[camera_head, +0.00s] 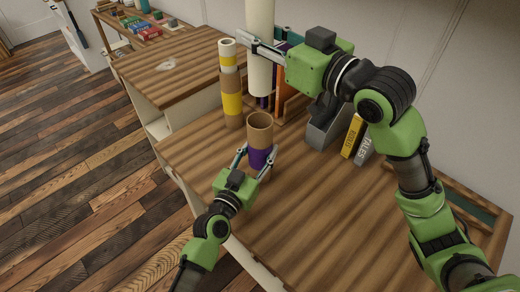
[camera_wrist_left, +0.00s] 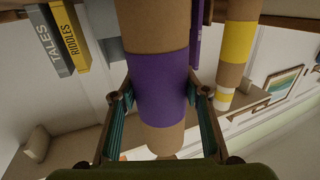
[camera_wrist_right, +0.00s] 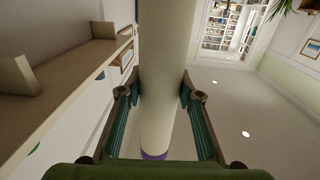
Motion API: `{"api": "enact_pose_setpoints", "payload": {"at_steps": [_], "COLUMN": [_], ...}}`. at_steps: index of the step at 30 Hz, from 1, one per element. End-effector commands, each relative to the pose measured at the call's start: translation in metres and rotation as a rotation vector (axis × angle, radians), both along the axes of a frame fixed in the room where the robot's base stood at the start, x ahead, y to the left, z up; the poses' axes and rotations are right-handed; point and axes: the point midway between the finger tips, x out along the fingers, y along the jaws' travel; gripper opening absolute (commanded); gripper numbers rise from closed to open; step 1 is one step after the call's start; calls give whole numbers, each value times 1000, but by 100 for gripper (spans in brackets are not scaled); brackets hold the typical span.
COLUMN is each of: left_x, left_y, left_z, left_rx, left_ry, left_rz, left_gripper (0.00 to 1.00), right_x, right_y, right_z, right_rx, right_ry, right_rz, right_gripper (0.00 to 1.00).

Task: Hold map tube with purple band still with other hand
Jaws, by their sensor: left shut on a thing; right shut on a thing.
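The map tube with the purple band (camera_head: 259,127) stands upright on the plank top, its open end up. My left gripper (camera_head: 258,155) is shut on it at the purple band, which also shows between the fingers in the left wrist view (camera_wrist_left: 160,85). My right gripper (camera_head: 257,47) is shut on a long cream roll (camera_head: 259,75). It holds the roll near vertical, above the tube in the head view, and their ends look apart. In the right wrist view the roll (camera_wrist_right: 165,80) has a purple edge low in the picture. The roll's top is out of the head view.
A tube with yellow bands (camera_head: 231,100) stands behind and left of the purple-banded tube, with a roll in it. A grey holder (camera_head: 325,125), a yellow book (camera_head: 352,136) and a grey book (camera_head: 364,148) stand to the right. The front right of the top is clear.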

Motion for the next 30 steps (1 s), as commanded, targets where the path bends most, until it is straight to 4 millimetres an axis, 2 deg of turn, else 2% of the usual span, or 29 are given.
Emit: {"api": "enact_pose_setpoints", "payload": {"at_steps": [6,12,15,30], "left_x": [0,0,0,0], "left_y": [0,0,0,0], "left_z": [0,0,0,0], "left_rx": [0,0,0,0], "left_ry": [1,1,1,1], "left_rz": [0,0,0,0], "left_gripper": [21,21,21,21], "right_x": [0,0,0,0], "right_y": [0,0,0,0], "right_z": [-1,-31,-39,-45], "right_rx": [1,2,3,2], "right_ry": [1,9,7,6], "right_rz": [0,0,-1,-1], "right_gripper": [11,11,11,11]}}
